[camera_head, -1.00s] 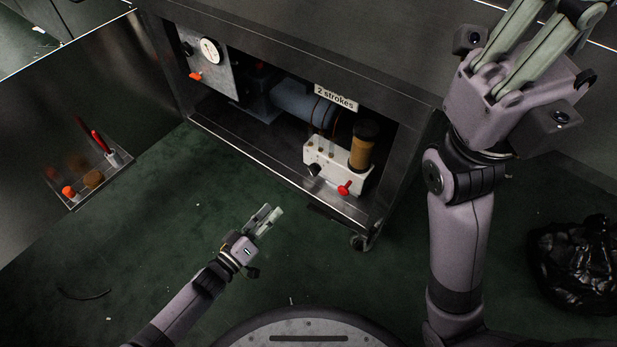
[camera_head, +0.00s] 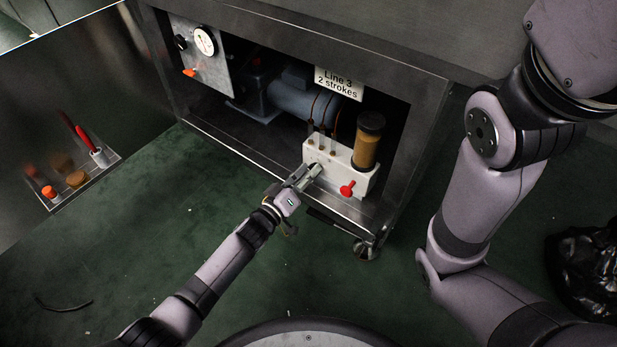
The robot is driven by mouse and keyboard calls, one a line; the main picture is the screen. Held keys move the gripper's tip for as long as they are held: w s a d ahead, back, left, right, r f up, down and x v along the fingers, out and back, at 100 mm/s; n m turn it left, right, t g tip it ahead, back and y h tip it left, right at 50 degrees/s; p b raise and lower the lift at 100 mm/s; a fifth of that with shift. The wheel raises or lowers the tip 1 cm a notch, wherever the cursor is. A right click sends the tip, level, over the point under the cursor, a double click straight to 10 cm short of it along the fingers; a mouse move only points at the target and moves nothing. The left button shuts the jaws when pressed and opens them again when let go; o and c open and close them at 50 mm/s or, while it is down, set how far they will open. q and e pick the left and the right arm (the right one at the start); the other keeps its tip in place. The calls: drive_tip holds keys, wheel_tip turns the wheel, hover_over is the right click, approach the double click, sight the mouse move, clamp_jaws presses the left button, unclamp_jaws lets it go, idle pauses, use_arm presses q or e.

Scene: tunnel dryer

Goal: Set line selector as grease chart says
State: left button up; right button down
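The grease chart (camera_head: 338,83) is a white label above the cabinet opening and reads "Line 3, 2 strokes". My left gripper (camera_head: 312,173) is at the left part of the block's front face. The dark selector knob there is hidden behind its fingers, so its setting does not show. I cannot tell whether the fingers are closed on it. My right arm stands at the right; its gripper is out of the picture.
A tray (camera_head: 62,199) holds a red-handled tool and other items. A black bag (camera_head: 588,268) lies at the right. The green floor (camera_head: 150,225) in front is mostly clear.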

use_arm(q)
drive_tip(key=shift+w+d, duration=0.1)
drive_tip(key=shift+c, duration=0.4)
clamp_jaws()
